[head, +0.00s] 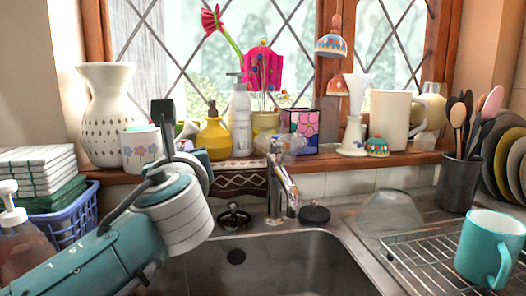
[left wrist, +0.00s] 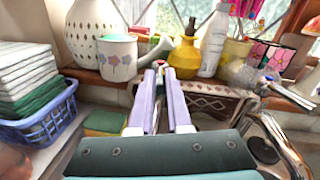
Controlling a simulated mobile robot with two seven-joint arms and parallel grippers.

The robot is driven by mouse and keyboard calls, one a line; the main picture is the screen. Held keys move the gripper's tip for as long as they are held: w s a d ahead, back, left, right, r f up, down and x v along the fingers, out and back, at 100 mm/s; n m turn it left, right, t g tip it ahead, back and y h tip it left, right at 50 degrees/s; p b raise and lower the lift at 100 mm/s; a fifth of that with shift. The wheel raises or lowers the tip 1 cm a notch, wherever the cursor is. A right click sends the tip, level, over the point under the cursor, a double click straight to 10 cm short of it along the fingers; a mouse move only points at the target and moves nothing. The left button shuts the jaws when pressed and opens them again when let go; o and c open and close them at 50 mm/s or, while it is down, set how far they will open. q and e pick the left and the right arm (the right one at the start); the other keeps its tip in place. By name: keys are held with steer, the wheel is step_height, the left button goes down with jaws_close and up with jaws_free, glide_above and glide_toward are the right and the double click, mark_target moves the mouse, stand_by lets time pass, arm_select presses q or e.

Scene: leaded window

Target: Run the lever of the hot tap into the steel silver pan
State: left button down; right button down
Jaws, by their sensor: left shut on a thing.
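The chrome tap (head: 280,185) stands at the back of the sink (head: 270,262); part of it shows at the right of the left wrist view (left wrist: 285,148). I cannot make out a separate hot tap lever. My left gripper (head: 165,108) is raised in front of the windowsill, left of the tap. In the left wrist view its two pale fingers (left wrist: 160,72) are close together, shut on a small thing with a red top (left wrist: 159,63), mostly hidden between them. I cannot tell what it is. No steel silver pan shows clearly, and my right gripper is out of view.
The sill holds a white vase (head: 105,115), a watering can (left wrist: 117,57) and a yellow bottle (head: 213,135). A blue basket (head: 72,222) stands left. At right are a glass dome (head: 390,215), a wire rack (head: 425,258) and a turquoise mug (head: 488,248). The visible sink floor looks clear.

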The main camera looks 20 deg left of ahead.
arm_select(q)
steer(key=n+g+y+b, duration=0.1)
steer(key=w+d+n+g+y+b, duration=0.1)
steer(key=n+g+y+b, duration=0.1)
steer(key=shift+w+d+g+y, duration=0.25)
steer(key=shift+g+y, duration=0.15)
steer(key=c, duration=0.9)
jaws_free()
steer(key=shift+o, duration=0.2)
steer(key=v, duration=1)
